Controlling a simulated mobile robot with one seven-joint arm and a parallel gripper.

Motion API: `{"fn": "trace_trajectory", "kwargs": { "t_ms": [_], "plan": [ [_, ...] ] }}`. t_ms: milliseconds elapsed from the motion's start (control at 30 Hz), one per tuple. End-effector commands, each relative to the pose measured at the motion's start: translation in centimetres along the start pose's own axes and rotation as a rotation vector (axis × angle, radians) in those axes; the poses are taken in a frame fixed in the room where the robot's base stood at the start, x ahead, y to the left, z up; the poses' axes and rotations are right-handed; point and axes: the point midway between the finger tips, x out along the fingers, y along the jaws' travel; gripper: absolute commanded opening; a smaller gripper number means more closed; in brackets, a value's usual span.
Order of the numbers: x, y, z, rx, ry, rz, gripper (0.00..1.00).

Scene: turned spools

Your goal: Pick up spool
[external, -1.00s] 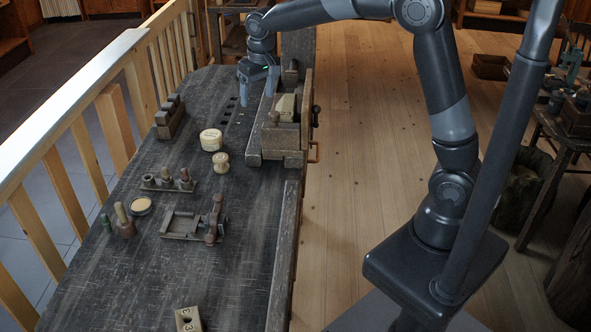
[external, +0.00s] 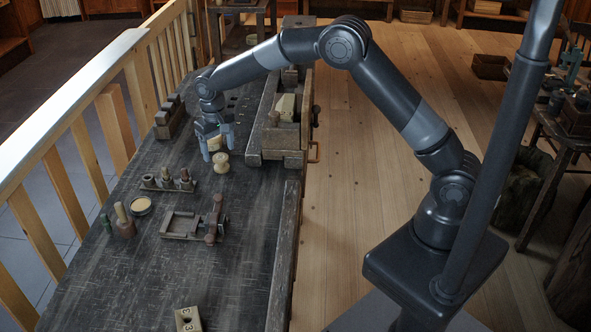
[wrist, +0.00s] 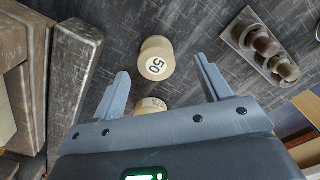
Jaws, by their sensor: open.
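The spool (external: 221,163) is small, pale and turned, standing upright on the dark workbench (external: 160,270) in the external view. In the wrist view the spool (wrist: 156,57) shows its top, marked 50. My gripper (external: 218,153) is open, pointing down, just behind and above the spool. In the wrist view my gripper's fingers (wrist: 162,68) are spread, with the spool in the picture between and slightly beyond their tips. Nothing is held. I cannot tell the exact height of the tips above the bench.
A holder with several pegs (external: 168,184) is at the front left. A wooden vise (external: 285,140) stands to the right. Bare bench lies in front of the spool.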

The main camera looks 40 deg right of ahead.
Motion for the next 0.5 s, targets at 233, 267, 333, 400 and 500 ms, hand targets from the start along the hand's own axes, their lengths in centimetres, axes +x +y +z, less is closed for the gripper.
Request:
{"fn": "trace_trajectory", "kwargs": {
  "t_ms": [233,267,333,400,500],
  "plan": [
    [1.9,0.3,-0.2,0.001,-0.002,0.001,0.70],
    [2.3,0.4,-0.2,0.001,-0.002,0.001,0.70],
    [3.4,0.6,-0.4,0.002,-0.003,0.001,0.70],
    [4.5,0.6,-0.4,0.001,-0.002,0.001,0.70],
    [5.4,0.6,-0.4,0.000,0.000,0.000,0.70]
  ]
}}
